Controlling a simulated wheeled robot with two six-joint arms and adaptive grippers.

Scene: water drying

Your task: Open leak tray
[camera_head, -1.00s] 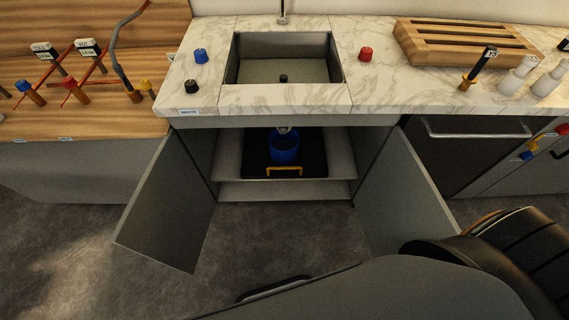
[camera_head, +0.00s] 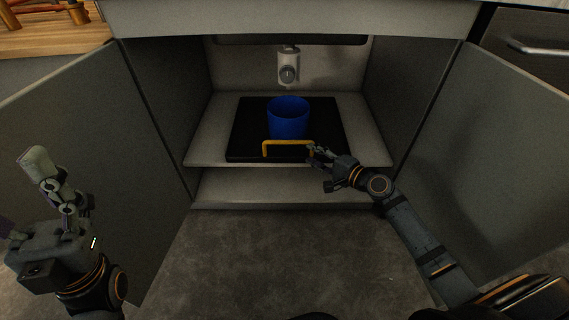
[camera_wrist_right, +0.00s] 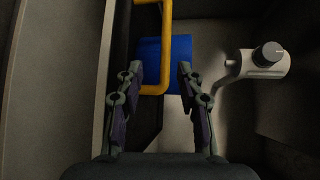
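The black leak tray (camera_head: 240,140) lies on the upper shelf of the open cabinet under the sink. A yellow handle (camera_head: 287,142) stands at its front edge, and a blue cup (camera_head: 288,118) stands on it. My right gripper (camera_head: 316,153) is at the handle's right end. In the right wrist view, my right gripper (camera_wrist_right: 161,78) is open, with part of the yellow handle (camera_wrist_right: 165,45) between its fingertips, nearer the left finger. The blue cup (camera_wrist_right: 178,52) shows behind. My left gripper (camera_head: 48,180) is at the lower left, away from the tray; its opening is unclear.
Two cabinet doors stand open, the left door (camera_head: 95,125) and the right door (camera_head: 500,170). A pale drain fitting (camera_head: 288,66) hangs above the cup. A lower shelf (camera_head: 285,186) is empty. The grey floor (camera_head: 260,250) in front is clear.

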